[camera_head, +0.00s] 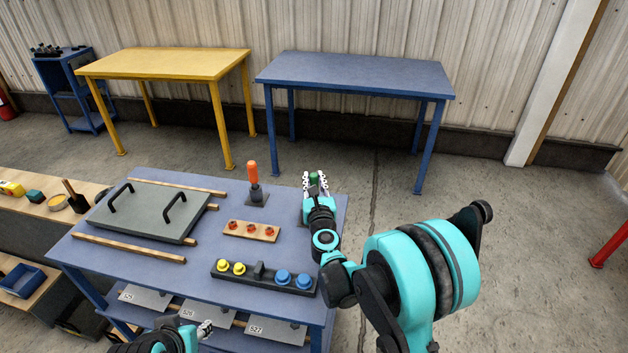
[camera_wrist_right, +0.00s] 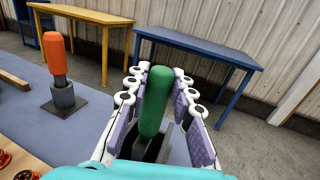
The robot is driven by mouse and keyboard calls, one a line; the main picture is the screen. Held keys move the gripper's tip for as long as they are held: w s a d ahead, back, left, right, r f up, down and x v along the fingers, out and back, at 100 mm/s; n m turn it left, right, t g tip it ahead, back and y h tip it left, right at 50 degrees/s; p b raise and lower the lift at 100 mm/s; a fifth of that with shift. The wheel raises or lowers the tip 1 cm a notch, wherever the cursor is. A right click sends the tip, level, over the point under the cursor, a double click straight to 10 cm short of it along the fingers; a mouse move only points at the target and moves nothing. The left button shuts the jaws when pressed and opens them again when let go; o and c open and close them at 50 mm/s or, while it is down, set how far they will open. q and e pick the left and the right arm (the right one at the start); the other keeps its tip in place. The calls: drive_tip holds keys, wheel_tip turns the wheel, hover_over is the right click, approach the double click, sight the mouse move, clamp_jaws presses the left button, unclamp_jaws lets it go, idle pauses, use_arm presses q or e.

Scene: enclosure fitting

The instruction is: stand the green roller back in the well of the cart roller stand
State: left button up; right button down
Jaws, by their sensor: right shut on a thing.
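The green roller (camera_wrist_right: 154,100) stands nearly upright between the fingers of my right gripper (camera_wrist_right: 158,108), which is shut on it. In the head view, the green roller (camera_head: 315,178) shows as a small green patch between the fingers of my right gripper (camera_head: 316,182), at the right back corner of the blue cart. Dark grey parts (camera_wrist_right: 148,150) show below the roller, mostly hidden by the fingers. I cannot tell whether its lower end is in a well. My left gripper (camera_head: 204,329) is at the lower edge of the head view; its jaw state is unclear.
An orange roller (camera_head: 253,173) stands in a grey holder left of my right gripper. The cart top (camera_head: 205,259) also holds a grey lid with black handles (camera_head: 150,210), a wooden strip with red knobs (camera_head: 251,230) and a dark bar with yellow and blue buttons (camera_head: 262,280).

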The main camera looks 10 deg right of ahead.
drive_tip(key=c, duration=1.2)
unclamp_jaws()
drive_tip(key=shift+s, duration=0.1)
